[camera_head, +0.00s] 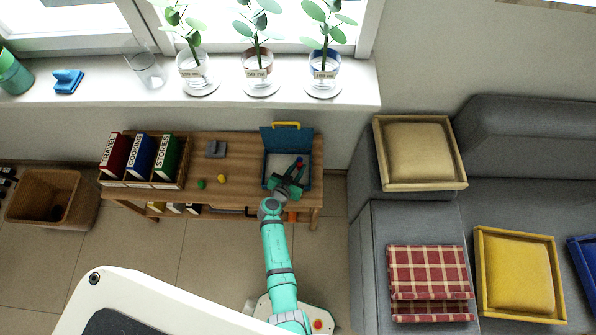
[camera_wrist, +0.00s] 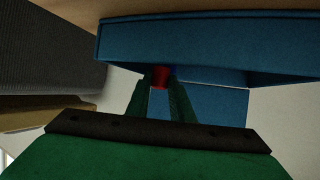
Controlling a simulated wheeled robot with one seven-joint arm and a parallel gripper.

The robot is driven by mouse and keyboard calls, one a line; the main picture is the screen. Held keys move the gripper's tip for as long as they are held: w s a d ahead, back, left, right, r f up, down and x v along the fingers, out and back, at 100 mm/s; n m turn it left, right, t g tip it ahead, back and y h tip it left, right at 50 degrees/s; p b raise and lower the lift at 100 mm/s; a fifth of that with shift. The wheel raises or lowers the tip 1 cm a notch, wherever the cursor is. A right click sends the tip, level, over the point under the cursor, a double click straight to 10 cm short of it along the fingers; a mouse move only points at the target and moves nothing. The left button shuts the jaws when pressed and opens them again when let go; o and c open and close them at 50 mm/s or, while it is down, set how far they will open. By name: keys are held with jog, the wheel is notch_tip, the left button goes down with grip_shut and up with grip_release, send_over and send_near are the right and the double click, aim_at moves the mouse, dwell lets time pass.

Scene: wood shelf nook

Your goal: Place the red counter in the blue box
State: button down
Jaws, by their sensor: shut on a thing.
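My gripper (camera_head: 297,170) is over the box opening. It is shut on the red counter (camera_head: 299,160), which shows between the fingertips in the wrist view (camera_wrist: 160,77). The blue box wall (camera_wrist: 220,40) crosses the top of the wrist view, close to the fingertips. A small blue spot sits beside the red counter; I cannot tell what it is. The gripper hides part of the box inside.
A book rack (camera_head: 175,183) fills the left end. A grey sofa (camera_head: 400,230) stands to the right.

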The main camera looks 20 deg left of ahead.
jog(key=shift+f, duration=1.3)
jog(key=shift+f, duration=0.1)
jog(key=c, duration=1.6)
grip_release()
jog(key=shift+o, duration=0.2)
